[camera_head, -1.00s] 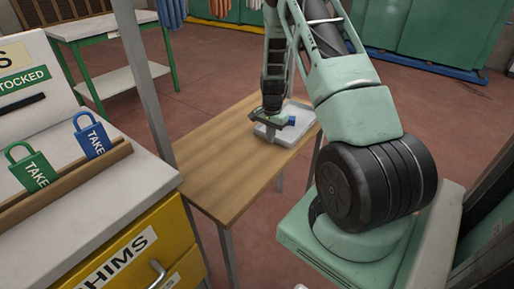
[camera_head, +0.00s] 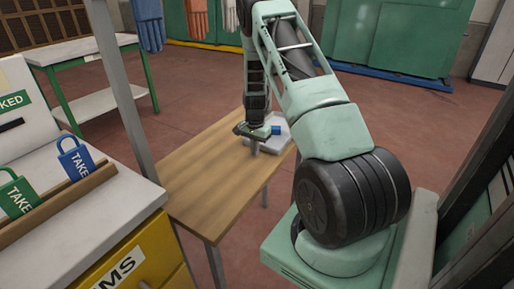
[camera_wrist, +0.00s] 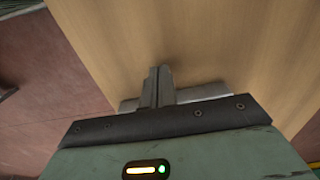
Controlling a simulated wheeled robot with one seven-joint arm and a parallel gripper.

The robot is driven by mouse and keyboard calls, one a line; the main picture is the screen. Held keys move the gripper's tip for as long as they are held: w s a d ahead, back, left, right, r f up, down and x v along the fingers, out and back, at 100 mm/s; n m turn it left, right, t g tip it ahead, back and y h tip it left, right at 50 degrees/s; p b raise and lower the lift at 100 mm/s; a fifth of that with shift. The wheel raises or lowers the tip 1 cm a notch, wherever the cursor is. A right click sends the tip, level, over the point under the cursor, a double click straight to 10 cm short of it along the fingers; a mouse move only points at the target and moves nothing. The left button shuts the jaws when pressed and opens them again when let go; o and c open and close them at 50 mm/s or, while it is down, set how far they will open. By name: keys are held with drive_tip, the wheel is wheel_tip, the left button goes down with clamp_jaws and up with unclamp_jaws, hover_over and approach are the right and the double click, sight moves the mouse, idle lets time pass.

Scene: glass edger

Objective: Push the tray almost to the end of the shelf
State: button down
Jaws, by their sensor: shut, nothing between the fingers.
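The pale grey tray (camera_head: 281,146) lies flat near the far end of the wooden shelf (camera_head: 205,168), with a small blue item (camera_head: 276,130) on it. My gripper (camera_head: 254,150) is low over the shelf, at the tray's near left side. Its fingers are together and empty. In the wrist view the shut fingers (camera_wrist: 158,84) stand against or very close to the tray's edge (camera_wrist: 203,92); I cannot tell whether they touch. Most of the tray is hidden there behind the gripper body, and my arm covers part of it in the head view.
A yellow cabinet (camera_head: 150,250) with a white top and padlocks in a wooden rack stands at the left, beside a grey post (camera_head: 122,85). A green-legged table (camera_head: 75,50) is behind. The near part of the shelf is bare.

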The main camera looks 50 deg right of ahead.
wheel_tip(320, 180, up, 10)
drive_tip(key=shift+a+b, duration=0.3)
drive_tip(key=shift+a, duration=0.1)
drive_tip(key=shift+s, duration=0.1)
